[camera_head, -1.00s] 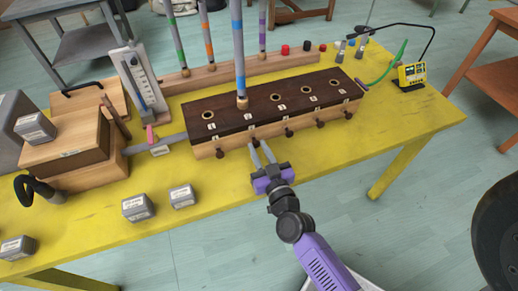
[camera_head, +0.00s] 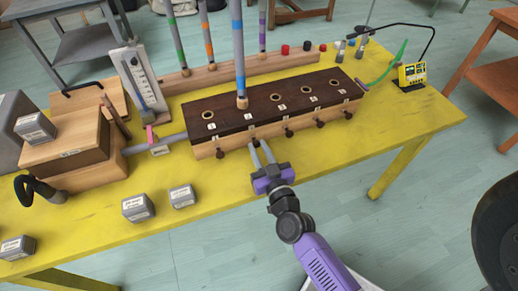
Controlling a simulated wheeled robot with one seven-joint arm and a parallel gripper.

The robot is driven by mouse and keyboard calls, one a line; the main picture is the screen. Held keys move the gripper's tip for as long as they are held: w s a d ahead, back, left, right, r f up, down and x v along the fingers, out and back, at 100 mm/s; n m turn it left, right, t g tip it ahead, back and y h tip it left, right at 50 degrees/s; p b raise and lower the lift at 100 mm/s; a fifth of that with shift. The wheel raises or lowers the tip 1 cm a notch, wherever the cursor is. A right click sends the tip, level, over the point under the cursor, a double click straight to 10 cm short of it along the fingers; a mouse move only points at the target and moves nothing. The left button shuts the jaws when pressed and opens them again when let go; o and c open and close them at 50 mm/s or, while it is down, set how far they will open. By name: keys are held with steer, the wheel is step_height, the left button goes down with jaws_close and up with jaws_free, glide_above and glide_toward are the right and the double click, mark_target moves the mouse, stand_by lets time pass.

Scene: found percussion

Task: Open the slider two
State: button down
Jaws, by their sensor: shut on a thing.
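The dark-topped wooden pipe chest (camera_head: 190,108) lies on the yellow table, with a row of numbered holes along its top. Several dark slider knobs stick out of its front face. Slider two's knob (camera_head: 255,140) is the second from the left, below the hole where a tall blue-banded pipe (camera_head: 239,60) stands upright. My gripper (camera_head: 261,145) reaches in from the front and is shut on this knob. The fingertips partly hide the knob. The first knob (camera_head: 220,153) is just to the left and the third knob (camera_head: 288,131) to the right, both clear of my fingers.
Small grey labelled weights (camera_head: 138,208) lie at the front left of the yellow table (camera_head: 330,160). A wooden bellows box (camera_head: 65,160) stands left. Banded pipes stand in a rack (camera_head: 220,75) behind. A yellow meter (camera_head: 411,74) sits right. The table front beside my gripper is clear.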

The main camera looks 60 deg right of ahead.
mark_target(257, 145)
stand_by(0.4)
steer(key=shift+v, duration=1.5)
steer(key=c, duration=1.2)
jaws_free()
steer(key=shift+c, duration=0.2)
steer(key=shift+v, duration=3.85)
steer(key=shift+a, duration=0.1)
